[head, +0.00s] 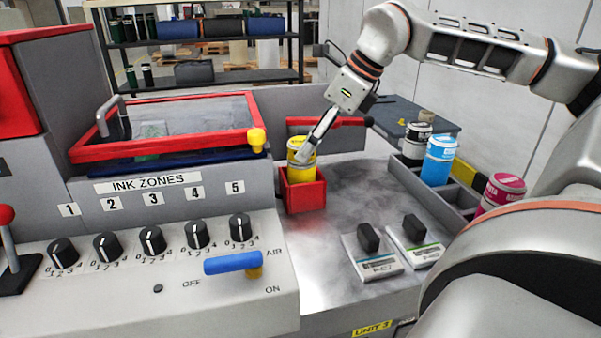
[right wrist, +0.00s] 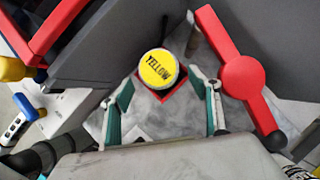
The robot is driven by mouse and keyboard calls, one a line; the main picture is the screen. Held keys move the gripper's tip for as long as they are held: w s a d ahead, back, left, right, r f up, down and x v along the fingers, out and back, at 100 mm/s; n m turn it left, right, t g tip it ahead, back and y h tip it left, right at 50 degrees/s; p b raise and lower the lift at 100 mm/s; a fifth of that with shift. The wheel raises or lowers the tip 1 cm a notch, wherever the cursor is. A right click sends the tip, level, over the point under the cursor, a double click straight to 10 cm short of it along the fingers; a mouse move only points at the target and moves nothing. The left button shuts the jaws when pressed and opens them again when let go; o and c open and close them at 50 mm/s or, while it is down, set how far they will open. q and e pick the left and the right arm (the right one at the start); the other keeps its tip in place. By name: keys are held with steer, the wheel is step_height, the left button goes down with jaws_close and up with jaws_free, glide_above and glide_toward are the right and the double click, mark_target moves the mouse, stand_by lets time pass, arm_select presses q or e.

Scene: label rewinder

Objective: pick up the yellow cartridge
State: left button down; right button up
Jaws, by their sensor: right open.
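The yellow cartridge (head: 301,173) stands upright in a small red square holder (head: 304,197) on the grey metal deck. Its lid, marked YELLOW (right wrist: 158,70), faces the camera in the right wrist view. My right gripper (head: 305,153) reaches down over the cartridge from above. In the right wrist view my right gripper (right wrist: 164,82) is open, with a teal-padded finger on either side of the lid and gaps showing. The cartridge's lower part is hidden in the holder. My left gripper is not in view.
A red lever (head: 330,122) stands close behind the cartridge, and the ink zone panel (head: 160,205) is at its left. Black, cyan (head: 437,160) and magenta (head: 502,190) cartridges stand in a rack at the right. Two white pads with black handles (head: 371,262) lie in front.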

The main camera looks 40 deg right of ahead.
mark_target(302, 172)
steer(key=x, duration=0.5)
steer(key=shift+w+b, duration=0.1)
steer(key=shift+b, duration=0.2)
steer(key=shift+c, duration=0.4)
steer(key=shift+d+r, duration=0.1)
steer(key=c, duration=1.5)
